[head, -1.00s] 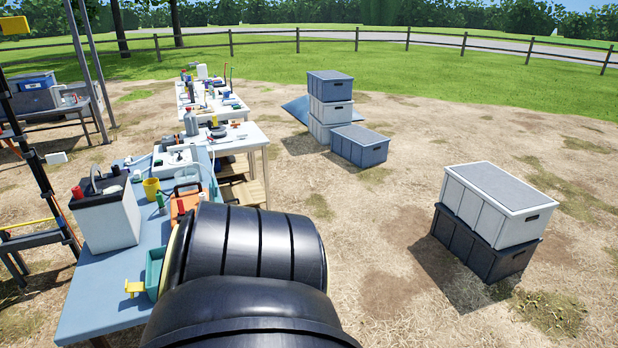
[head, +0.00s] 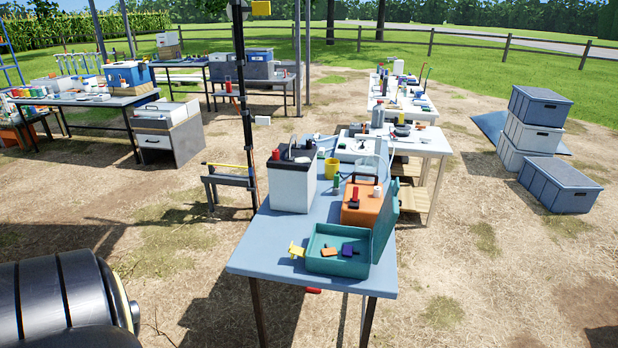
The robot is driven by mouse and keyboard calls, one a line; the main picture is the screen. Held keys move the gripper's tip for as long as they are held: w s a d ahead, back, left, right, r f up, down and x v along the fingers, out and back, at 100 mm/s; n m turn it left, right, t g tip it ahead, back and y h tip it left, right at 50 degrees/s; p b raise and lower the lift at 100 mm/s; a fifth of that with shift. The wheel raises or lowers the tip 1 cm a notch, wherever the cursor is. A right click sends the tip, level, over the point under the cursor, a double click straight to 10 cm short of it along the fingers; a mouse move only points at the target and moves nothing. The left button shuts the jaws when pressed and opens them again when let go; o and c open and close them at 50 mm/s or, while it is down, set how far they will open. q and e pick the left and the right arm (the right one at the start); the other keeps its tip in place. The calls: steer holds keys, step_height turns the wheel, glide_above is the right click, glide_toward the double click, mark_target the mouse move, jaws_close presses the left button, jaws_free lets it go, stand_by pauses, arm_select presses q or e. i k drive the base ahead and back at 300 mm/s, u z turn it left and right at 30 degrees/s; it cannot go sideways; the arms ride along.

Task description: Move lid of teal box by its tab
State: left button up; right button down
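The teal box (head: 337,265) sits at the near end of the blue-grey table, open at the top. Inside lie an orange piece (head: 329,252) and a dark blue piece (head: 349,249). A teal panel, which looks like its lid (head: 385,222), stands raised along the box's right side. I cannot make out a tab on that panel. A small yellow piece (head: 296,250) is at the box's left side; I cannot tell whether it is attached. Neither gripper is in view; only a black part of my arm shows at the lower left.
An orange case (head: 362,204) stands just behind the teal box, and a white box with a black top (head: 292,184) is at the table's left. A yellow cup (head: 332,168) is farther back.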

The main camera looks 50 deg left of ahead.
mark_target(388, 214)
steer(key=u, duration=1.1)
steer(key=i, duration=1.65)
